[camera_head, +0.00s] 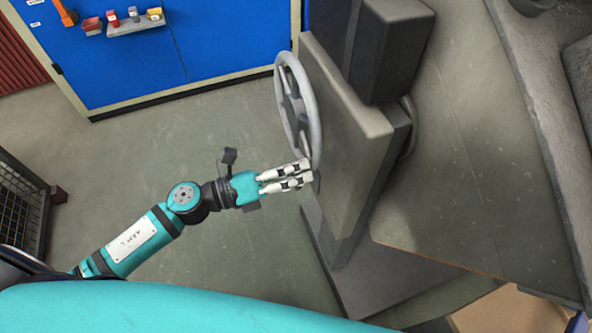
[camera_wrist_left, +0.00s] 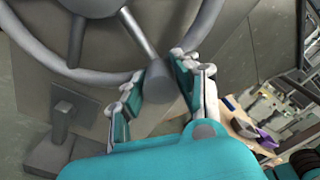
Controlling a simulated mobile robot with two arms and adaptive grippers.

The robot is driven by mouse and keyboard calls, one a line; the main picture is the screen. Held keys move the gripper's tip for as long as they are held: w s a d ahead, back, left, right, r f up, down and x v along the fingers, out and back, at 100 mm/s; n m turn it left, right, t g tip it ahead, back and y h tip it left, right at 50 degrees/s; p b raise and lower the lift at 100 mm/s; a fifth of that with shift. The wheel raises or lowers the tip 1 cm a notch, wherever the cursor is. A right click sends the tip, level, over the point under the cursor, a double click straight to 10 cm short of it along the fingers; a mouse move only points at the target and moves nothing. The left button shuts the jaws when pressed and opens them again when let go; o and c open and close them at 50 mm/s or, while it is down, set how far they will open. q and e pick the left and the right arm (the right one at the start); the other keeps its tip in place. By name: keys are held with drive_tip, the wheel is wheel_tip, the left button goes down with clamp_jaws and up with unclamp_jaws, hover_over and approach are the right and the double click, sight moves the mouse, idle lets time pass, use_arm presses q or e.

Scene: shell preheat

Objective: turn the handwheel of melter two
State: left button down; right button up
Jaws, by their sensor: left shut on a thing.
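The grey spoked handwheel (camera_head: 309,120) stands on the left face of a grey metal stand in the head view. Its rim and spokes also show at the top of the left wrist view (camera_wrist_left: 95,76). My left gripper (camera_head: 309,172) is at the wheel's lower rim. In the left wrist view its two fingers (camera_wrist_left: 160,88) are shut on a grey rounded handle (camera_wrist_left: 158,80) at the wheel's rim. The head view hides most of that handle behind the fingers. My right gripper is in neither view.
The grey stand (camera_head: 350,150) and its base plate (camera_head: 340,285) are close beside my gripper. A blue cabinet (camera_head: 190,50) with a small shelf (camera_head: 135,25) is at the back. A dark wire crate (camera_head: 20,210) stands at left. The floor (camera_head: 150,140) between is clear.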

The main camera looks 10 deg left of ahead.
use_arm(q)
drive_tip(key=c, duration=1)
unclamp_jaws()
drive_tip(key=shift+a, duration=0.1)
drive_tip(key=v, duration=1.2)
